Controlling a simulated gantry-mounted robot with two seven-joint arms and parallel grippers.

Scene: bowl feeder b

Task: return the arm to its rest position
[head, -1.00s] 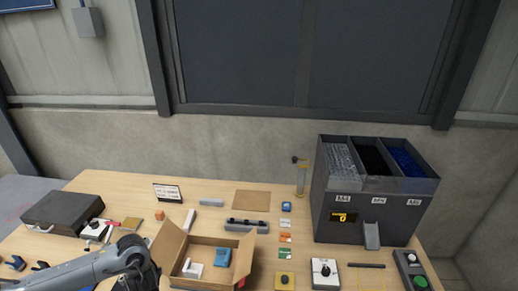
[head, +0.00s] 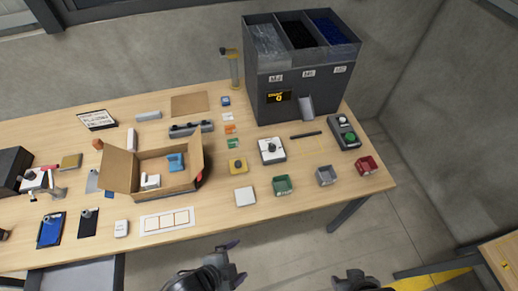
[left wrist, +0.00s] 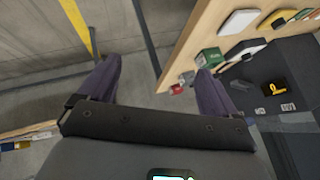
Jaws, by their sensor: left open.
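My left gripper (head: 236,263) is at the bottom of the head view, in front of the table's near edge and clear of it. Its two dark fingers are spread with nothing between them. In the left wrist view the same gripper (left wrist: 153,88) shows its fingers wide apart, with floor and the table edge beyond. A dark part of my right gripper (head: 357,281) shows at the bottom edge of the head view. It is cut off, so its jaws cannot be made out.
The wooden table (head: 300,215) holds an open cardboard box (head: 170,183), a grey feeder (head: 300,85) with three bins, and green (head: 282,185), grey (head: 326,175) and red (head: 367,165) small bins near its front edge. The floor in front is free.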

